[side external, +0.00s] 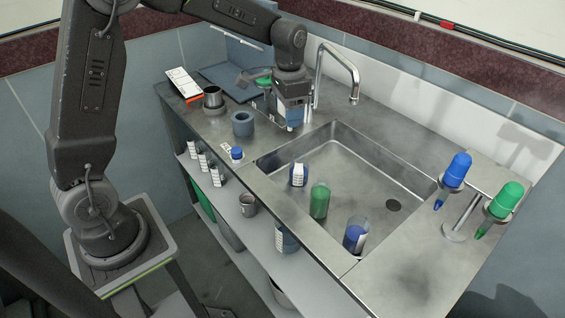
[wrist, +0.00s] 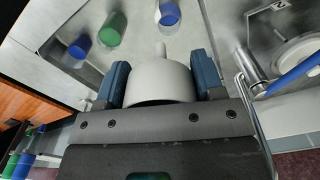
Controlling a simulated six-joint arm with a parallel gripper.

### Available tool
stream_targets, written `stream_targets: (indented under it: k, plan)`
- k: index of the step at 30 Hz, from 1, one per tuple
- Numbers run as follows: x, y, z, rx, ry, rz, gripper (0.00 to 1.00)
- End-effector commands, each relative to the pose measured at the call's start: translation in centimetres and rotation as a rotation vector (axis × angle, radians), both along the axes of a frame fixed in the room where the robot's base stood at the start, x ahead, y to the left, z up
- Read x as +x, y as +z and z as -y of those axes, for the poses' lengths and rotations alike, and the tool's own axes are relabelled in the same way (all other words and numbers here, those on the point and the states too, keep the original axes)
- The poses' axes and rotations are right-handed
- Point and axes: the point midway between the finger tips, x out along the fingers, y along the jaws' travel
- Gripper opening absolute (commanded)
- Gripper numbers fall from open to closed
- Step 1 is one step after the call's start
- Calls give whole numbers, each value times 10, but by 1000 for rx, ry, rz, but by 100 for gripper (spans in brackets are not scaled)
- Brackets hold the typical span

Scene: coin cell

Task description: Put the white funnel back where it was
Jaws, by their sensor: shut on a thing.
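The white funnel (wrist: 160,82) is between the two blue fingers of my gripper (wrist: 161,66) in the wrist view. Its narrow stem points away from the gripper and its wide part lies towards the palm. In the side view my gripper (side external: 291,117) is over the counter, near the tap and beyond the sink's far left corner. At the right, a stand (side external: 456,230) holds a blue tapered piece (side external: 459,166) and a green tapered piece (side external: 508,198), narrow ends down.
The tap (side external: 338,68) rises close by.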

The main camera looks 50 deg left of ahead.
Motion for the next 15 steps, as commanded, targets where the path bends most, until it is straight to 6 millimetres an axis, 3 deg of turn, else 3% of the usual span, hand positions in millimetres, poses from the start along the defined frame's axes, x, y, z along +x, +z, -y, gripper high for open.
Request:
stream_targets:
  k: [15]
  plan:
    - [0, -1, -4, 0, -26, 0, 39]
